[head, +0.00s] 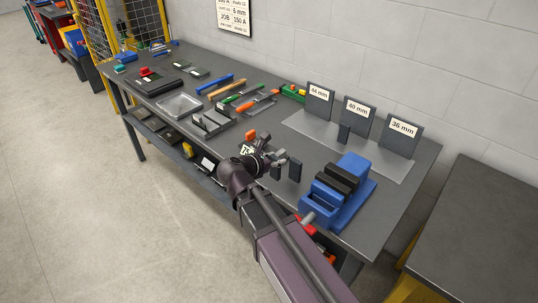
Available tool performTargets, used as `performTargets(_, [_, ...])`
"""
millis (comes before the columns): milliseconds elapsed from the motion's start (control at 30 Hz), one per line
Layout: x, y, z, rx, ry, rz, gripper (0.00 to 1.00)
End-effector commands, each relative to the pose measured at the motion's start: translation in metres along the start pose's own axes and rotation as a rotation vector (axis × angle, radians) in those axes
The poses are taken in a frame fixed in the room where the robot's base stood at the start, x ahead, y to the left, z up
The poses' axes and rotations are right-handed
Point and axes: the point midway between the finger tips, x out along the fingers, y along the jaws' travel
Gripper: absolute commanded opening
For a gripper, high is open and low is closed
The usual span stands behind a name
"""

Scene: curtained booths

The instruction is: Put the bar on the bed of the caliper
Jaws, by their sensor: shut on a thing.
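My gripper (280,163) is over the front part of the workbench, left of the blue vise. It is shut on a small dark upright bar (295,170). Whether the bar touches the bench I cannot tell. A small sign that seems to read 75 (247,149) is partly hidden by my wrist.
The blue vise (350,180) with black jaws stands at the bench's right. Plates marked 44 mm (319,103), 40 mm (357,120) and 36 mm (399,138) stand behind on a grey sheet. A metal tray (179,105) and several tools lie left. A bare strip lies before the sheet.

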Motion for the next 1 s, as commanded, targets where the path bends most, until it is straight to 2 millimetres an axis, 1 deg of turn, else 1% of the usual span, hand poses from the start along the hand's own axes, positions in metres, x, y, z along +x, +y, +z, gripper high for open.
performTargets(167, [-0.004,0.005,0.000,-0.003,-0.001,0.007,0.00])
performTargets(267, [-0.003,0.011,0.004,-0.004,-0.001,0.010,0.00])
performTargets(333, [0.000,0.019,0.010,-0.005,-0.002,0.011,0.00])
performTargets(467, [0.010,0.041,0.028,-0.006,-0.002,0.012,0.00])
performTargets(700, [0.039,0.088,0.069,-0.006,-0.004,0.013,0.00])
performTargets(800, [0.051,0.104,0.084,-0.006,-0.005,0.015,0.00])
performTargets(900, [0.060,0.115,0.094,-0.007,-0.006,0.015,0.00])
performTargets(1000, [0.065,0.120,0.098,-0.007,-0.006,0.016,0.00])
